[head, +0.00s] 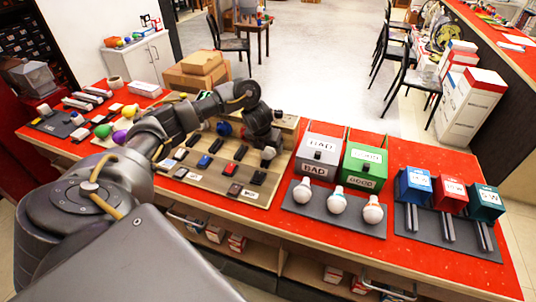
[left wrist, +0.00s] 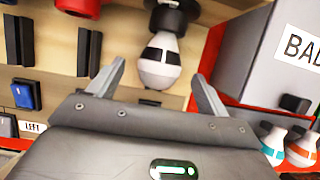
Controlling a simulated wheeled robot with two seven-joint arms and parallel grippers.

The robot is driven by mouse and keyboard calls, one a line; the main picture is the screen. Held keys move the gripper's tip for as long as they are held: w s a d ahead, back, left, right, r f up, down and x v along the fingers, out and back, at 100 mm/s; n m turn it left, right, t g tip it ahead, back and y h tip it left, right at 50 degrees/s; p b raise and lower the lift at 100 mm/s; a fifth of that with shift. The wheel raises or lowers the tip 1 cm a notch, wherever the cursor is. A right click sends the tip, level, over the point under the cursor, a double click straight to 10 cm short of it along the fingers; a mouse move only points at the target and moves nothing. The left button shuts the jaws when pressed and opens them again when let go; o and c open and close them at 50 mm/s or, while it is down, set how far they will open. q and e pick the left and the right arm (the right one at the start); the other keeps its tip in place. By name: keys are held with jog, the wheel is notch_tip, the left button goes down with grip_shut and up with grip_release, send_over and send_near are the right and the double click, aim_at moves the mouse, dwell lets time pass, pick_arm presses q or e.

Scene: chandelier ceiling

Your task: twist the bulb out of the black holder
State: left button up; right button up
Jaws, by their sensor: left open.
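A white bulb with a dark band (left wrist: 158,68) sits in a round black holder (left wrist: 170,18) on the wooden board, near the top of the left wrist view. My left gripper (left wrist: 157,76) is open, with one finger on each side of the bulb in that view; whether either finger touches it I cannot tell. In the head view my left gripper (head: 267,140) is at the right end of the board (head: 222,183), and it hides the holder there. My right gripper is not in view.
Right of the board stand a grey BAD box (head: 319,150) and a green GOOD box (head: 364,166). Several bulbs rest on a dark mat (head: 312,214) before them. Blue, red (head: 453,195) and teal boxes stand farther right. Switches cover the board.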

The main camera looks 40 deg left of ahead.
aim_at(267, 148)
pick_arm(q)
jog(key=shift+x, duration=0.9)
jog(key=shift+w+f, duration=0.1)
jog(key=shift+f, duration=0.15)
jog(key=shift+w+a+f, duration=0.15)
jog(key=shift+w+f, duration=0.05)
jog(key=shift+f, duration=0.5)
jog(key=shift+w, duration=0.1)
jog(key=c, duration=1.1)
jog(key=shift+o, duration=0.2)
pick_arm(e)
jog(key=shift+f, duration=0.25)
pick_arm(q)
jog(key=shift+a+n+t+h+b, duration=0.1)
jog(key=shift+n+t+h+b, duration=0.3)
jog(key=shift+h+b, duration=0.9)
jog(key=shift+n+t+h+b, duration=0.2)
jog(key=shift+t+h+b, duration=0.3)
jog(key=shift+h+b, duration=0.75)
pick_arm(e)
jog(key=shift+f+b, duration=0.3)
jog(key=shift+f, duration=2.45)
